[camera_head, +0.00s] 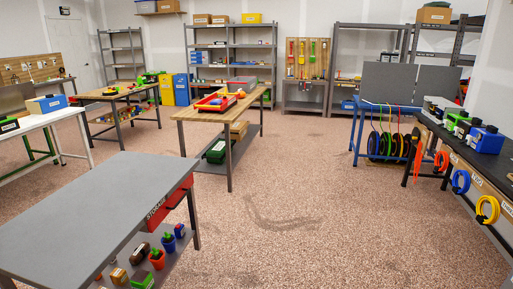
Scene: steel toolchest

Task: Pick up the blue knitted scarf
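I cannot make out a blue knitted scarf in the head view. Neither of my grippers is in view. The nearest furniture is a grey-topped bench (100,205) at the lower left, with a red drawer (168,203) on its right side. The drawer looks closed, so its inside is hidden. Blue things that do show include a blue box (46,104) on the white table, and a coiled blue cord (461,181) hanging at the right.
Small plant pots (157,259) and other items stand on the grey bench's lower shelf. A wooden-topped workbench (190,112) stands mid-room. A dark bench (466,150) runs along the right, near a blue-framed rack (355,130). The speckled floor (300,205) between them is open.

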